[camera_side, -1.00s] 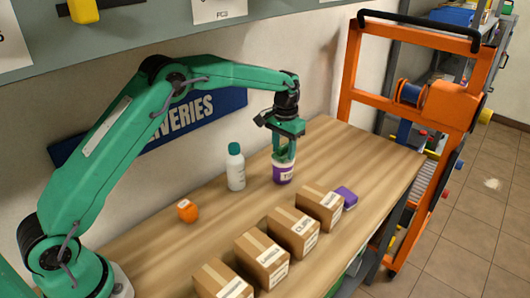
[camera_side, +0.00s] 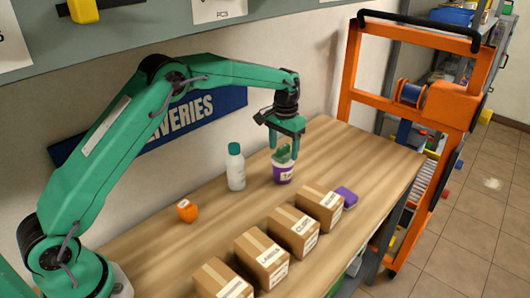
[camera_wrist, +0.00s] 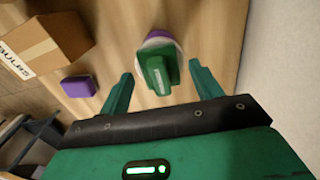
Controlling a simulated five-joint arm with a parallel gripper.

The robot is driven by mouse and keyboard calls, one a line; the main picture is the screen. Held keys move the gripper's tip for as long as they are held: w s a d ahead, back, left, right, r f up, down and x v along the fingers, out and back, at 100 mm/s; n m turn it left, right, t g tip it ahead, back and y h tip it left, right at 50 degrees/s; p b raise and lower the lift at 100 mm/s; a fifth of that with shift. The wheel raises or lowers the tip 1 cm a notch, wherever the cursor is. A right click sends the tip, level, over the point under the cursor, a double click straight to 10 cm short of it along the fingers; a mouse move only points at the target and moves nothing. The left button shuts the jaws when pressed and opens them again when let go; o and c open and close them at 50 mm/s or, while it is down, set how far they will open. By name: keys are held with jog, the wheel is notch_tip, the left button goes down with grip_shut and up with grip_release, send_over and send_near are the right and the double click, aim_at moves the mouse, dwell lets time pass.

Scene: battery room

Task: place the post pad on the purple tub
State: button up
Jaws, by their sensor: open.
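The purple tub (camera_side: 283,175), with a white label, stands upright on the table below my gripper (camera_side: 285,143). The post pad, which I take to be the green block (camera_side: 284,154), sits at the tub's mouth and stands up above its rim. In the wrist view the pad (camera_wrist: 157,75) has a pale label and covers much of the tub (camera_wrist: 158,40). My gripper (camera_wrist: 160,72) is open, with one finger on each side of the pad and a gap at both sides. How deep the pad sits in the tub is hidden.
A white bottle with a teal cap (camera_side: 236,167) stands left of the tub. An orange item (camera_side: 187,211) lies further left. Several cardboard boxes (camera_side: 293,232) line the front, with a purple block (camera_side: 346,197) beside the last. The table's right end (camera_side: 385,160) is clear.

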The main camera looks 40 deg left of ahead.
aim_at(283, 147)
notch_tip(283, 147, up, 12)
jog(key=shift+f, duration=0.2)
dwell(0.4)
dwell(0.5)
jog(key=s+a+r+t, duration=0.1)
jog(key=s+r, duration=0.4)
jog(key=s, duration=0.4)
jog(key=s+r+t, duration=0.2)
jog(key=s+r, duration=0.4)
jog(key=s, duration=0.3)
jog(key=s+f+t, duration=0.1)
jog(key=s+f, duration=0.2)
jog(key=s, duration=0.6)
jog(key=s+f+t, duration=0.1)
jog(key=s+f, duration=0.3)
jog(key=s, duration=0.6)
jog(key=shift+s+a+f+t, duration=0.2)
jog(key=shift+s+a+t, duration=0.1)
jog(key=shift+a, duration=0.05)
